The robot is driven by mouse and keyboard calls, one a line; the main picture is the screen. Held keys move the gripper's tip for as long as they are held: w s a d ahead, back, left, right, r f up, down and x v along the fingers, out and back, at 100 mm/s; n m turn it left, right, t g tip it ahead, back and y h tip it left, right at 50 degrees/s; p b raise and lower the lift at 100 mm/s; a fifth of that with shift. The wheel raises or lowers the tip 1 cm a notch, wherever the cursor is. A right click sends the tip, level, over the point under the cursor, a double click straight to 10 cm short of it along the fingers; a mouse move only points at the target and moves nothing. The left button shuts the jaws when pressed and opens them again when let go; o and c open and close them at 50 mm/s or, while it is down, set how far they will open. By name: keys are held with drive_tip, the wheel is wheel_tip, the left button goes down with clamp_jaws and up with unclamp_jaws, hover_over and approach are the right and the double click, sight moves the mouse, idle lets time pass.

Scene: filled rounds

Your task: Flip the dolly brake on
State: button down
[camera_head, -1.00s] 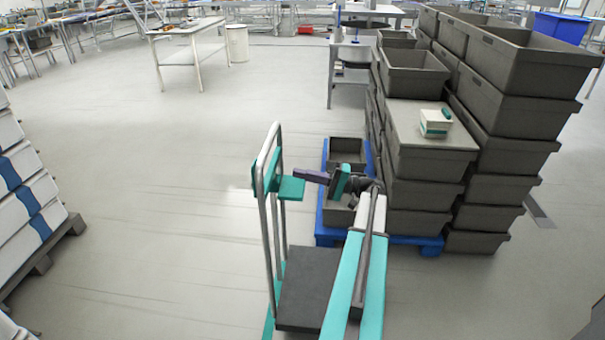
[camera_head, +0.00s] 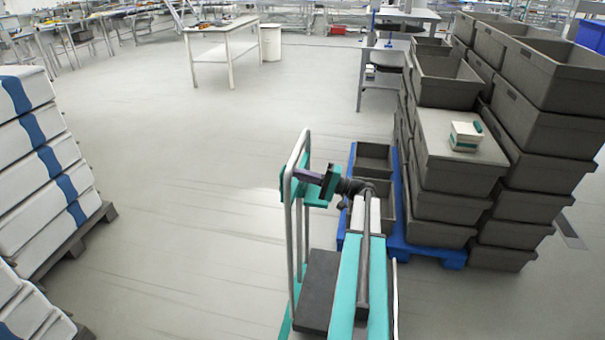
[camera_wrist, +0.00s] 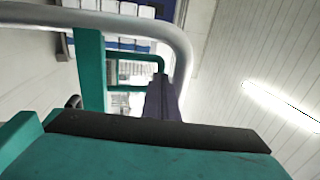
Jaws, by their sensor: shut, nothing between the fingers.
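In the wrist view the shut fingers (camera_wrist: 163,98) point toward the curved grey handle tube (camera_wrist: 178,45). A teal upright (camera_wrist: 90,70) and a teal loop show beyond them. I cannot tell whether the fingers touch the handle. I cannot make out the brake for certain; my arm hides part of the dolly.
Stacked grey crates (camera_head: 440,182) stand on a blue pallet (camera_head: 421,252) close to the right of my arm. A small white-and-teal box (camera_head: 465,137) lies on one crate. White stacked boxes (camera_head: 40,165) on a pallet stand left. The floor (camera_head: 190,200) between is clear.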

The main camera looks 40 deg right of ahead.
drive_tip(key=shift+w, duration=0.1)
idle(0.3)
drive_tip(key=shift+w+a+b, duration=0.25)
drive_tip(key=shift+b, duration=0.35)
drive_tip(key=shift+w+a+r, duration=0.2)
drive_tip(key=shift+w+r, duration=0.05)
drive_tip(key=shift+w, duration=0.05)
drive_tip(key=shift+s+b, duration=0.1)
drive_tip(key=shift+b, duration=0.2)
drive_tip(key=shift+s+d+f, duration=0.15)
drive_tip(key=shift+s+d, duration=0.15)
drive_tip(key=shift+s, duration=0.05)
drive_tip(key=r+b+v, duration=0.2)
drive_tip(key=b+v, duration=0.1)
drive_tip(key=v, duration=0.9)
drive_tip(key=shift+s+d+f+b, duration=0.25)
drive_tip(key=shift+s+d+b, duration=0.15)
drive_tip(key=shift+s, duration=0.1)
